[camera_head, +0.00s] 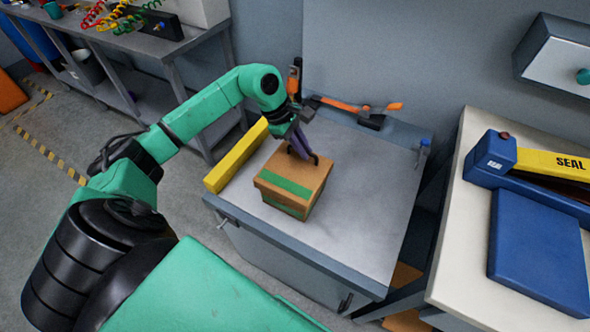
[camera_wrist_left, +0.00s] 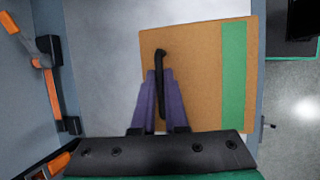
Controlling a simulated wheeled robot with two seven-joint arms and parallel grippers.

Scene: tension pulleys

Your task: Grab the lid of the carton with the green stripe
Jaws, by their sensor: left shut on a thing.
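The carton with the green stripe (camera_head: 280,206) stands on the grey table, in the middle of the head view. Its brown lid (camera_head: 312,178) carries the green stripe on top and a black handle. My left gripper (camera_head: 303,154) is above the lid, its purple fingers shut on the handle. In the left wrist view the lid (camera_wrist_left: 190,80) lies under the fingers, and the black handle (camera_wrist_left: 160,60) runs between them. The lid appears seated on the carton; I see no clear gap. My right gripper is not in view.
The grey table (camera_head: 365,215) has free room right of the carton. A yellow bar (camera_head: 235,157) lies along its left edge. An orange-handled tool (camera_head: 350,106) lies at the back. A bench with a blue sealing machine (camera_head: 495,158) stands to the right.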

